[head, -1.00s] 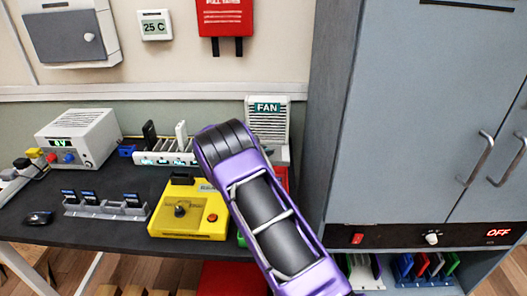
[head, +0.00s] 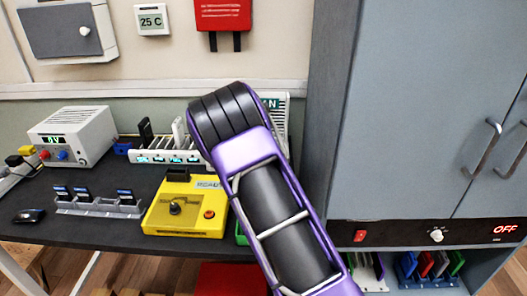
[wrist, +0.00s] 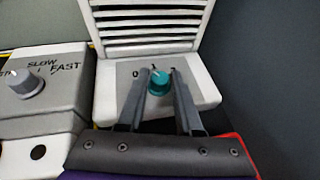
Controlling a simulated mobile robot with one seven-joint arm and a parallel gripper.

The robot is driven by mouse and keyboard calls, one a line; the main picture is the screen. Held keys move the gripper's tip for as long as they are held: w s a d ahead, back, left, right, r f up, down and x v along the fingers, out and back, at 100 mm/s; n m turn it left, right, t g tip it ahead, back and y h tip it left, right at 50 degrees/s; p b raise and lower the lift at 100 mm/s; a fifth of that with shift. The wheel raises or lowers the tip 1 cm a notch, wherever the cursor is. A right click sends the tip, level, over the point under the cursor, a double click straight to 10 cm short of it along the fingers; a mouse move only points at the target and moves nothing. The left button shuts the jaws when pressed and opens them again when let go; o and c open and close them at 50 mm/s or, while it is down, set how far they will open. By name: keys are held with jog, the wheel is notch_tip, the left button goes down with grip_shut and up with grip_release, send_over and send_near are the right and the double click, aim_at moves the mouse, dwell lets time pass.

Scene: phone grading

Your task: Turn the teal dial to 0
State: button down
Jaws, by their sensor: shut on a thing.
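The teal dial (wrist: 158,84) sits on the front base of a white fan unit (wrist: 111,102) in the wrist view. My gripper (wrist: 160,78) has one finger on each side of the dial and is shut on it. A "0" is printed left of the dial, with other small marks above and right of it, partly hidden by the fingers. A pale pointer mark on the dial faces up and slightly left, but its exact setting is hard to read. In the head view my arm hides the dial and gripper; only part of the fan (head: 283,120) shows.
A grey knob (wrist: 26,84) on a box marked SLOW and FAST stands left of the fan. In the head view, a yellow box (head: 187,208), a card rack (head: 100,206) and a white power supply (head: 72,135) stand on the dark bench. A tall grey cabinet (head: 400,110) stands right.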

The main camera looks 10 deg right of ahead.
jog(key=shift+d+f+n+t+y, duration=0.1)
jog(key=shift+n+t+y, duration=0.05)
jog(key=shift+n+y, duration=0.45)
jog(key=shift+d+n+t+y, duration=0.15)
jog(key=shift+n+y, duration=0.25)
jog(key=shift+y, duration=0.3)
jog(key=shift+a+n+y, duration=0.1)
jog(key=shift+n+y, duration=0.3)
jog(key=shift+n, duration=0.1)
jog(key=c, duration=0.6)
grip_release()
jog(key=p+v, duration=0.1)
jog(key=v, duration=1.6)
jog(key=shift+s, duration=0.3)
jog(key=shift+p, duration=0.3)
